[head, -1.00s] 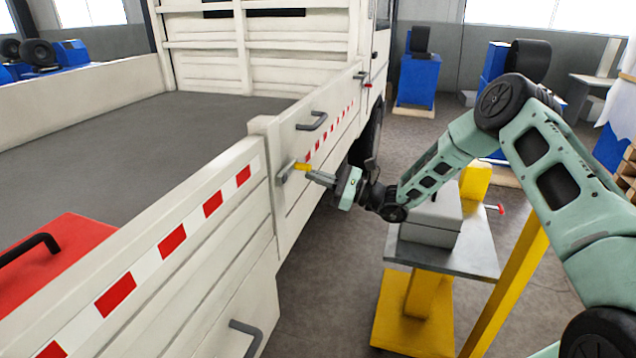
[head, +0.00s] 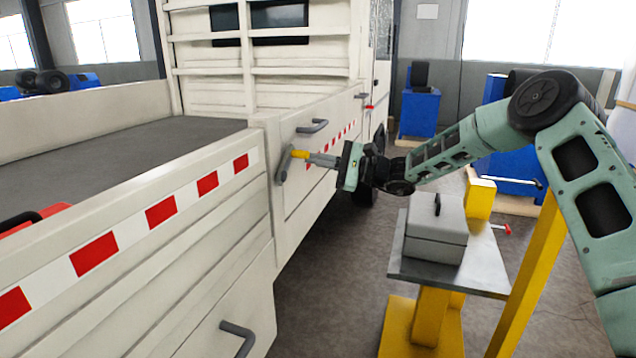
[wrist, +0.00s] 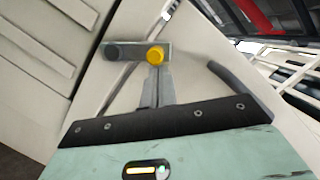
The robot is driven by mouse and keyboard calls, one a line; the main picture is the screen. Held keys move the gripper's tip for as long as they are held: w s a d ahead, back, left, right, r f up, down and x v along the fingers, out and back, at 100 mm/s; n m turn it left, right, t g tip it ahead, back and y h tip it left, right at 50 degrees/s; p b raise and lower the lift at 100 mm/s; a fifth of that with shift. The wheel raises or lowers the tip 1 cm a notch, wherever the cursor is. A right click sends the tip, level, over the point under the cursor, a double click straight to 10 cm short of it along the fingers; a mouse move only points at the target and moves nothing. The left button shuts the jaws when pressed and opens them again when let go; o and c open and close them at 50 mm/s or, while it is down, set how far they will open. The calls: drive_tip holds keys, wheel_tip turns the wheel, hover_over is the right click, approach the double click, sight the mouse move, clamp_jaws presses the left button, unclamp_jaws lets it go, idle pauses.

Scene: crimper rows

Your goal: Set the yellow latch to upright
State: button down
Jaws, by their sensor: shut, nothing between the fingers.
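The yellow latch is a grey lever (head: 282,170) with a yellow knob (head: 300,154) on the truck's side wall. The lever is tilted, with the knob end up and to the right of its lower pivot in the head view. The wrist view shows the yellow knob (wrist: 155,56) at one end of the lever and a dark round pivot (wrist: 111,52) at the other. My gripper (head: 312,158) is shut, with its fingertips right at the knob; I cannot tell whether they touch. In the wrist view my gripper (wrist: 156,72) lies just below the knob.
A grey handle (head: 313,126) sits on the panel beside the latch, and another handle (head: 238,338) is lower down. A grey box (head: 437,230) stands on a stand with a yellow base, right of the truck. The floor between is clear.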

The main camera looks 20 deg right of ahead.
drive_tip(key=n+b, duration=0.1)
drive_tip(key=b, duration=0.1)
drive_tip(key=s+r+n+b, duration=0.1)
drive_tip(key=n+b, duration=0.1)
drive_tip(key=a+r+n+g+b, duration=0.1)
drive_tip(key=n+b, duration=0.1)
drive_tip(key=shift+s+h+b, duration=0.15)
drive_tip(key=shift+h+b, duration=0.15)
drive_tip(key=shift+s+a+r+n+g+h+b, duration=0.25)
drive_tip(key=shift+s+r+n+b, duration=0.2)
drive_tip(key=shift+n+b, duration=0.75)
drive_tip(key=shift+s+a+r+n+h+b, duration=0.15)
drive_tip(key=shift+s+a+r+n+b, duration=0.4)
drive_tip(key=shift+b, duration=1.2)
drive_tip(key=shift+s+a+r+n+g+h+b, duration=0.1)
drive_tip(key=shift+s+r+n+g+h+b, duration=0.2)
drive_tip(key=shift+n+b, duration=0.95)
drive_tip(key=shift+w+r, duration=0.1)
